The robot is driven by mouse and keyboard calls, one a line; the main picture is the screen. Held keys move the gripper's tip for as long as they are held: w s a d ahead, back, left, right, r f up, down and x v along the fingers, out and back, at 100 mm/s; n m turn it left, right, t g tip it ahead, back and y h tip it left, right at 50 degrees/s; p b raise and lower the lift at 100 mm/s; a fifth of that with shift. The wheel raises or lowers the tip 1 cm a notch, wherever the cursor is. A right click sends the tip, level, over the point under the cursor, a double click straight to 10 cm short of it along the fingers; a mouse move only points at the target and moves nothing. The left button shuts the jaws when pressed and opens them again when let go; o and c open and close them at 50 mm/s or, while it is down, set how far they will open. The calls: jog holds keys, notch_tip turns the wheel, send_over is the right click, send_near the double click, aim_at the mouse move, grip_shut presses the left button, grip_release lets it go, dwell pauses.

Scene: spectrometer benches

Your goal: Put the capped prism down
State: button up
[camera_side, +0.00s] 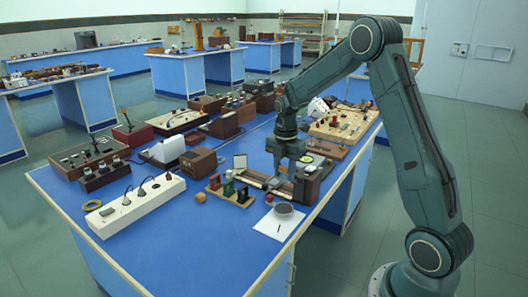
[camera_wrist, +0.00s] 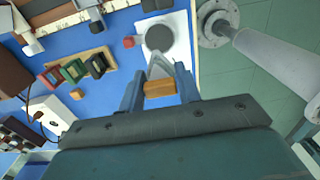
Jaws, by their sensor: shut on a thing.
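My gripper (camera_wrist: 159,88) is shut on the capped prism (camera_wrist: 158,68), seen in the wrist view. The prism is a pale grey, see-through wedge with an orange-brown wooden cap (camera_wrist: 160,88) between the two blue-grey fingers. In the side view my gripper (camera_side: 287,157) points down over the blue bench, by the long wooden instrument (camera_side: 262,181). The prism cannot be made out there. Whether its lower end touches anything is not clear.
A white sheet (camera_side: 268,227) with a round grey disc (camera_side: 284,209) lies at the bench's near right. A stand with red, green and dark frames (camera_side: 229,190) is beside it. Small wooden cubes (camera_side: 200,197) lie nearby. Bare blue bench shows at the front (camera_side: 205,235); instruments crowd behind.

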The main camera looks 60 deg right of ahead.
aim_at(283, 209)
jog(key=shift+f, duration=5.65)
jog(key=shift+f, duration=0.1)
jog(key=o, duration=1)
notch_tip(283, 209, up, 11)
jog(key=shift+r, duration=0.65)
